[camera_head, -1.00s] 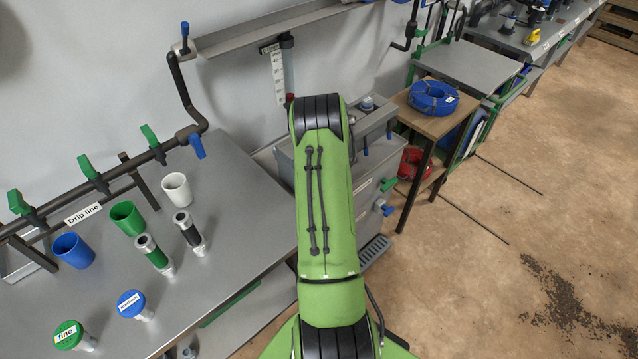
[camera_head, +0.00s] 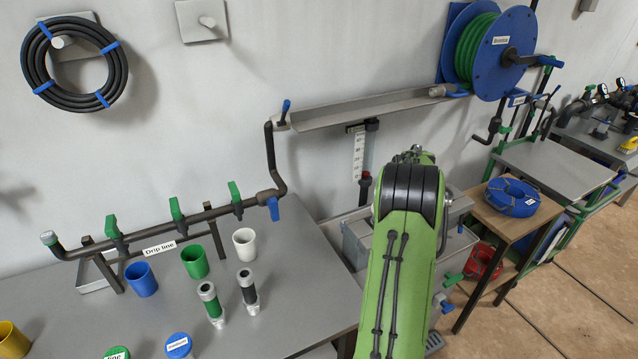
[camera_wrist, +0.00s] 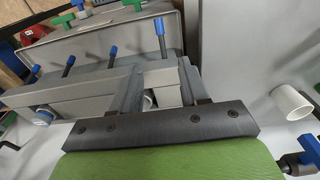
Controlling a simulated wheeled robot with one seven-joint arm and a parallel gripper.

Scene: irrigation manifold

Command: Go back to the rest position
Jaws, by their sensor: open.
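My gripper (camera_wrist: 163,85) shows in the wrist view, its two grey fingers apart with nothing visible held between them. A grey tank with blue-handled valves (camera_wrist: 85,62) lies beyond the fingers. In the head view my green arm rises from the bottom edge right of centre and hides my gripper. The arm stands in front of a grey tank (camera_head: 357,240) beside the bench, covering part of it.
The bench (camera_head: 290,310) at left bears a blue cup (camera_head: 141,279), a green cup (camera_head: 194,262), a white cup (camera_head: 244,243) and two fittings. The drip line pipe (camera_head: 150,235) runs behind them. A hose reel (camera_head: 490,50) hangs upper right. A blue coil (camera_head: 512,197) lies on a side table.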

